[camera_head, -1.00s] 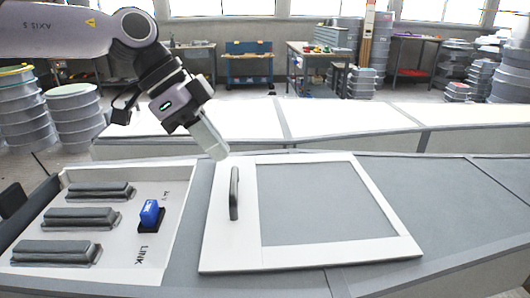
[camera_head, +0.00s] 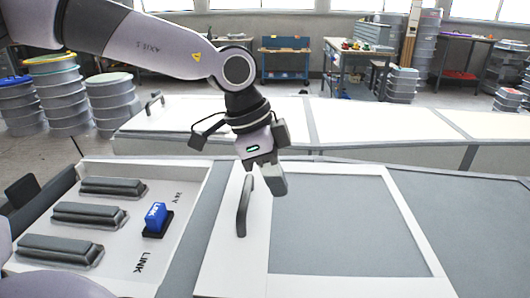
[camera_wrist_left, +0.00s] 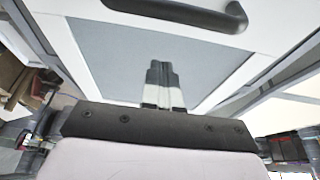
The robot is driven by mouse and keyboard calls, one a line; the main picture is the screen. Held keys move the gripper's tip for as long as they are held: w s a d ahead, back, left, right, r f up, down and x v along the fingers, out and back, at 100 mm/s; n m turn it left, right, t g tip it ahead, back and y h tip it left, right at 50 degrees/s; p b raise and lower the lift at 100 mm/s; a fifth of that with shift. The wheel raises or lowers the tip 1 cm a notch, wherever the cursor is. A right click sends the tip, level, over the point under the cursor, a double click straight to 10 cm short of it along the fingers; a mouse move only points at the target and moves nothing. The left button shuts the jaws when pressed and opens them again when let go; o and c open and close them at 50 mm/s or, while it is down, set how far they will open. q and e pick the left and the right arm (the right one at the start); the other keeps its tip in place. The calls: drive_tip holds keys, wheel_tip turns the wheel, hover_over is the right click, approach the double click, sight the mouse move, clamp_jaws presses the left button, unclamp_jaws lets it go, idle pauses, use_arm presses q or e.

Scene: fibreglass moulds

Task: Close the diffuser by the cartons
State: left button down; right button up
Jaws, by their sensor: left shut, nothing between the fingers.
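A white-framed panel with a grey middle (camera_head: 232,262), which looks like the diffuser, lies over the grey worktop in the head view. A dark bar handle (camera_head: 243,208) stands on its left frame strip. My left gripper (camera_head: 274,182) is shut and empty, pointing down just right of the handle's upper end. I cannot tell whether it touches the panel. In the left wrist view the shut fingers (camera_wrist_left: 162,75) show before the grey panel middle (camera_wrist_left: 115,60), with the handle (camera_wrist_left: 185,12) at the top edge. No cartons are clearly recognisable. My right gripper is out of view.
A white tray (camera_head: 187,210) at left holds several dark ribbed bars and a blue block (camera_head: 155,216) in a black socket. Long white-topped units (camera_head: 370,118) run behind; one carries another handle (camera_head: 154,102). Stacked round drums (camera_head: 55,95) stand back left.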

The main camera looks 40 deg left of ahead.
sight(253, 211)
use_arm(q)
drive_tip(key=shift+s+a+f+p, duration=0.1)
drive_tip(key=shift+s+a+p, duration=0.25)
drive_tip(key=shift+a, duration=0.3)
drive_tip(key=shift+s+a+f+p, duration=0.15)
drive_tip(key=shift+s+a, duration=0.25)
drive_tip(key=shift+a, duration=0.2)
drive_tip(key=shift+s+a+f, duration=0.15)
drive_tip(key=shift+s+a, duration=0.1)
drive_tip(key=shift+a, duration=0.15)
